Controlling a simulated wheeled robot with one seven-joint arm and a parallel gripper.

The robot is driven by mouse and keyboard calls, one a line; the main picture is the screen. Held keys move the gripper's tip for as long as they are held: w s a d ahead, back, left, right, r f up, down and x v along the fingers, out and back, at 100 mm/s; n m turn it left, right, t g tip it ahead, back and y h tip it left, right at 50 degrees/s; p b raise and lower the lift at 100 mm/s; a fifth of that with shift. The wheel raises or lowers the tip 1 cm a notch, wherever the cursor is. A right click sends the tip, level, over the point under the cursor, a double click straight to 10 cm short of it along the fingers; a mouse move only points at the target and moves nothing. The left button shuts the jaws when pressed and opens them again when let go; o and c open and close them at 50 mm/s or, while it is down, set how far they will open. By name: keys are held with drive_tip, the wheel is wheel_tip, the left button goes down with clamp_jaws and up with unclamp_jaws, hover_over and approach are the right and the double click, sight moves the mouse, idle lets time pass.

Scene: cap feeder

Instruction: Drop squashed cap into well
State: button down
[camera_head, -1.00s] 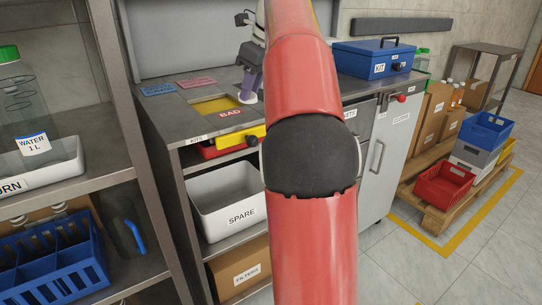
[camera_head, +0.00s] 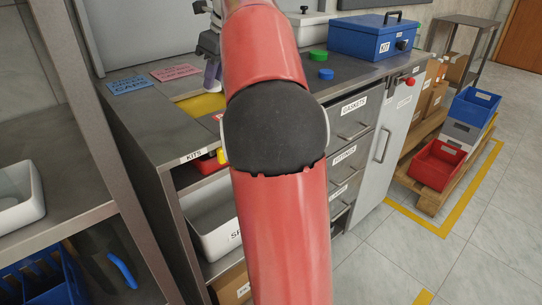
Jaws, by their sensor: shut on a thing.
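The yellow well (camera_head: 190,107) is set in the grey counter, and my arm covers most of it and nearly all of its red BAD label. My gripper (camera_head: 212,78) is partly hidden behind my red arm, above the far part of the well. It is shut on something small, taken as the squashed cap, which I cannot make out. A green cap (camera_head: 318,56) and a blue cap (camera_head: 326,74) lie on the counter to the right of my arm.
A blue KIT box (camera_head: 372,38) stands at the counter's back right. Blue (camera_head: 128,86) and pink (camera_head: 175,73) cards lie left of the well. A metal rack (camera_head: 60,190) stands at front left. Crates on a pallet (camera_head: 435,190) are at right, with open floor before them.

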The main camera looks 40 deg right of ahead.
drive_tip(key=shift+f+b, duration=1.05)
drive_tip(key=shift+b, duration=0.05)
drive_tip(key=c, duration=1.2)
unclamp_jaws()
drive_tip(key=shift+c, duration=0.2)
drive_tip(key=shift+r, duration=0.15)
drive_tip(key=p+v, duration=0.3)
drive_tip(key=v, duration=0.4)
drive_tip(key=shift+s+r, duration=0.15)
drive_tip(key=shift+r, duration=0.1)
drive_tip(key=shift+d, duration=0.1)
